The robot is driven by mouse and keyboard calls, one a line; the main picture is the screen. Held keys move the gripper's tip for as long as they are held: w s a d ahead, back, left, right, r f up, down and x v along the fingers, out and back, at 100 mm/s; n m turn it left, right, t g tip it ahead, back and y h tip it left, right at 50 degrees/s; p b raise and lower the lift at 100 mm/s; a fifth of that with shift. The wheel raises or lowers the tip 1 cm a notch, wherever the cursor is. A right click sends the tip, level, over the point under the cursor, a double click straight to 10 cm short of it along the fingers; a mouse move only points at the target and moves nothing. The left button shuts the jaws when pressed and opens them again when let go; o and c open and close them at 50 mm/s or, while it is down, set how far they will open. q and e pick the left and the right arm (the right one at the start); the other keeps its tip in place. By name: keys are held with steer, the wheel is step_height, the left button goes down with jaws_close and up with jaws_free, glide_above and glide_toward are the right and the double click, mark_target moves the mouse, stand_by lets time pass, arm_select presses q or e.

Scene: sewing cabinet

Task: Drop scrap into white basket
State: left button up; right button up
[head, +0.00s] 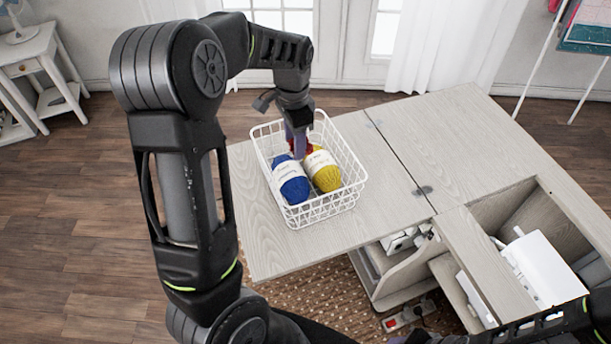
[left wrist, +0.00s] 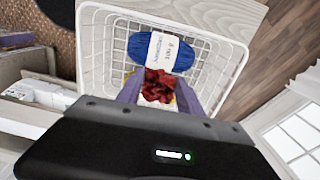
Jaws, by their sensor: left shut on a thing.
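The white wire basket (head: 335,207) stands on the left leaf of the sewing cabinet; its rim also shows in the left wrist view (left wrist: 92,50). A blue yarn ball (head: 290,179) and a yellow yarn ball (head: 325,172) lie in it. My left gripper (head: 298,152) points down into the back of the basket. It is shut on the red scrap (left wrist: 158,84), a crumpled piece between its purple fingers, close to the yarn balls. Whether the scrap touches them I cannot tell. My right gripper is not in view; part of my right arm shows at the lower right.
The cabinet top (head: 455,130) is bare to the right of the basket. An open compartment with a white sewing machine (head: 540,265) lies at the lower right. A white side table (head: 32,60) stands at the far left.

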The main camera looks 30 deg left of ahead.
arm_select(q)
step_height(320, 180, down, 2)
steer(key=shift+b, duration=0.45)
steer(key=o, duration=1.4)
steer(key=shift+c, duration=0.2)
steer(key=shift+r, duration=0.15)
step_height(320, 180, up, 8)
steer(key=shift+f+b, duration=0.2)
steer(key=shift+b, duration=0.15)
